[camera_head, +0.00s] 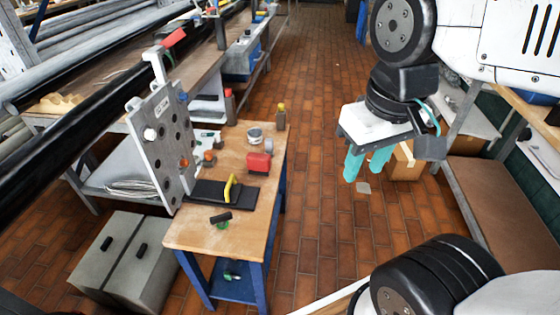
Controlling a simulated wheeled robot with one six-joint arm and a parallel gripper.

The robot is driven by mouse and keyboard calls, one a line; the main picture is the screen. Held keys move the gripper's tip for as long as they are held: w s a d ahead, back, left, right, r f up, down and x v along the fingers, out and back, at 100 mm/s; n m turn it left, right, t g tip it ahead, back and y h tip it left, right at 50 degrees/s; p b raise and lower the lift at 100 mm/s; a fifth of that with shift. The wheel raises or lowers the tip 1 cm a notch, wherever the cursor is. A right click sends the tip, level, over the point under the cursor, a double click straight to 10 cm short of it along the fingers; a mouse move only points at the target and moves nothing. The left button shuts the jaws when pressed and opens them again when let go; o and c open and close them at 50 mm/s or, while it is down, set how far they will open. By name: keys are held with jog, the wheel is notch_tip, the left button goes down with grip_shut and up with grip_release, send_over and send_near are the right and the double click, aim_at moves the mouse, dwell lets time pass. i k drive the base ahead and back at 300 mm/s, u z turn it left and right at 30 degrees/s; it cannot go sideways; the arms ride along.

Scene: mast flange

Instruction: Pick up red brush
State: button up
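A small red blocky item (258,162) lies on the wooden workbench (215,237), near its right edge. It is the red thing that could be the brush, but I cannot make out bristles at this size. My gripper (366,164) has two teal fingers pointing down with a gap between them. It is open and empty, high over the floor to the right of the workbench, well apart from the red item.
A black mat with a yellow handle (230,188), a tin (255,136) and a bottle (281,118) are on the workbench. A grey plate with holes (160,140) stands at its left. Grey cabinets (125,262) stand below left. The brick floor (325,90) is clear between benches.

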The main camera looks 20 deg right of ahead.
aim_at(258, 163)
jog(key=z, duration=0.05)
jog(key=k, duration=0.45)
jog(key=u, duration=0.6)
jog(key=i, duration=1.15)
jog(key=z, duration=0.45)
